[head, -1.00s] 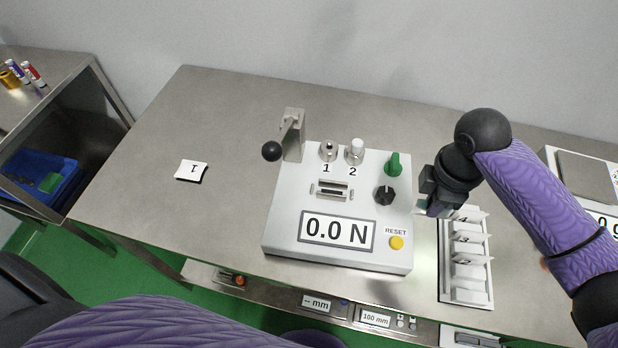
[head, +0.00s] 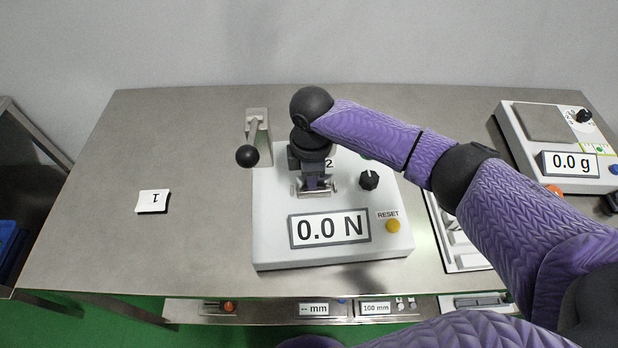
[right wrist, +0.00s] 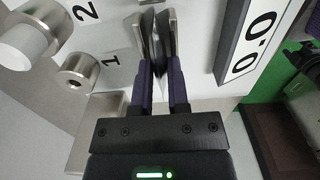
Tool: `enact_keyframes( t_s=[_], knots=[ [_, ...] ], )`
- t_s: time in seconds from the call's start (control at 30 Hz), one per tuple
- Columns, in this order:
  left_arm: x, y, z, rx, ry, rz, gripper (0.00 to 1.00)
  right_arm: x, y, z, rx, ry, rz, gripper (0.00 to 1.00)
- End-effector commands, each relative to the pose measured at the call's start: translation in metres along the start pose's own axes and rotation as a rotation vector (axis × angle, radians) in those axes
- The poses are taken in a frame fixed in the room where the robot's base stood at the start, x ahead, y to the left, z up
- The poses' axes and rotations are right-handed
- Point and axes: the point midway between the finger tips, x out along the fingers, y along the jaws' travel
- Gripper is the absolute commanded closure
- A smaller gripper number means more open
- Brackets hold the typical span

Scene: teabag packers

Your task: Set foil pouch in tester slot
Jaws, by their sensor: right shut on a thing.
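The white tester (head: 270,215) stands mid-table in the head view, with its display (head: 330,229) reading 0.0 N. My right gripper (head: 314,180) is over its slot (head: 299,190) and hides most of it. In the right wrist view, my right gripper (right wrist: 165,82) is shut on the thin grey foil pouch (right wrist: 154,45), seen edge-on. The pouch lies between the slot's two metal jaws (right wrist: 173,30); its depth in the slot cannot be told. My left gripper is out of view.
A black-knobbed lever (head: 246,155) stands at the tester's back left. A white card marked 1 (head: 152,201) lies to the left. A white rack (head: 470,262) is to the right, partly behind my arm. A scale (head: 545,135) is at the back right.

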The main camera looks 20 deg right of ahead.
Motion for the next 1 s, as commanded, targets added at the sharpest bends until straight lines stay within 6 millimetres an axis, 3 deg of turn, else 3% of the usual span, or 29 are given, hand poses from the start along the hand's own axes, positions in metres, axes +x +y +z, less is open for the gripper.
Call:
enact_keyframes(
  t_s=[0.3,0.33,0.47,0.77,0.87,1.0],
  knots=[
    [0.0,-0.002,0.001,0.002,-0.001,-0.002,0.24,0.003,0.0,0.0,-0.001,0.001,0.001,1.0],
    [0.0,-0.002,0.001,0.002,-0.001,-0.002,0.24,0.002,0.0,0.0,-0.001,0.001,0.001,0.74],
    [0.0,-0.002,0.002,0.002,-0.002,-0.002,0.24,0.002,0.0,0.0,-0.001,0.001,0.001,0.46],
    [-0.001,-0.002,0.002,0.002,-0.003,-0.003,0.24,-0.001,0.0,0.0,-0.002,0.001,0.002,0.45],
    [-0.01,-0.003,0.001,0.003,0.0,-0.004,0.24,-0.019,0.001,-0.001,-0.003,0.002,0.005,0.45],
    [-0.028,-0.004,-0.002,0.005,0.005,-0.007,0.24,-0.062,0.001,-0.001,-0.003,0.003,0.006,0.45]
  ],
)
